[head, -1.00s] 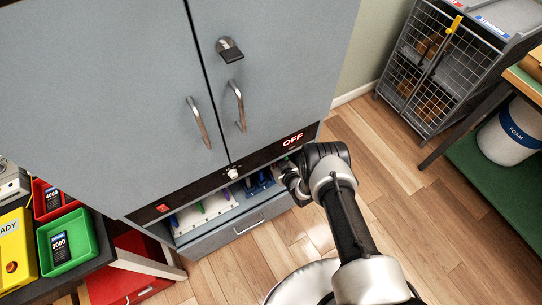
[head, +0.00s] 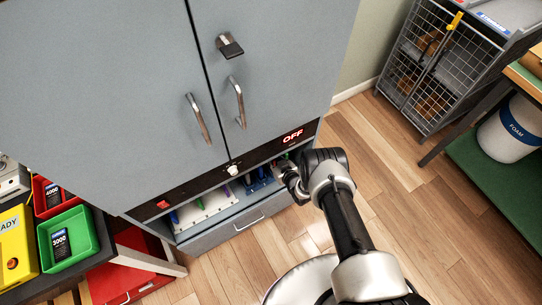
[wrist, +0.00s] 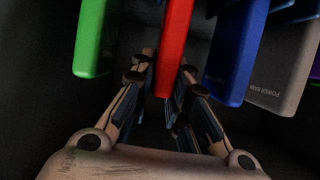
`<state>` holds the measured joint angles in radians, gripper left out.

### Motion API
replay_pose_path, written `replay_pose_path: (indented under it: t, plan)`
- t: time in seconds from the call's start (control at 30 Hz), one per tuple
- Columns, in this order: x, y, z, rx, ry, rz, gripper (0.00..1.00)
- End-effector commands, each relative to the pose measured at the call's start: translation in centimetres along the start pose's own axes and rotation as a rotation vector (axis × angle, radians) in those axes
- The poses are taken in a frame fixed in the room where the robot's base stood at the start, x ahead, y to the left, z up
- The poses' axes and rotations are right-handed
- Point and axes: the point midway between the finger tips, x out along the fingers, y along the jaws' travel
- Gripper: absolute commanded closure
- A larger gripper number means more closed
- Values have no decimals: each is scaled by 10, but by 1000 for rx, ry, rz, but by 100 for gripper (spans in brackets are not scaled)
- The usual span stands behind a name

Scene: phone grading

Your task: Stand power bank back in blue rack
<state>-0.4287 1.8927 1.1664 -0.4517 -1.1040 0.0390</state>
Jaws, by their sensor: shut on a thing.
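My gripper (wrist: 164,72) is shut on a red power bank (wrist: 174,40), which stands between its fingers in the wrist view. A green power bank (wrist: 95,40) is apart to the left. A blue power bank (wrist: 235,55) and a grey one (wrist: 283,75), lettered POWER BANK, are to the right. In the head view my gripper (head: 284,170) reaches into the open bay low in the grey cabinet, at its right end. The blue rack (head: 257,181) shows in that bay, just left of my gripper. My gripper hides what it holds there, and I cannot tell whether the red one touches the rack.
A white slotted board (head: 205,208) with several coloured items lies left of the rack. The cabinet's lower drawer (head: 236,228) is shut beneath the bay, and its dark panel (head: 198,187) is above. A wire cage (head: 440,65) stands at the right. The wooden floor between is clear.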

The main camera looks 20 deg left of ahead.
Motion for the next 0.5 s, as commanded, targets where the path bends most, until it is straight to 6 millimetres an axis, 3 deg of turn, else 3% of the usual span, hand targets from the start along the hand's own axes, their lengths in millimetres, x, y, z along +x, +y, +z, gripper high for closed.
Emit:
replay_pose_path:
  t: [0.5]
  plan:
    - [1,0,3,0,1,0,100]
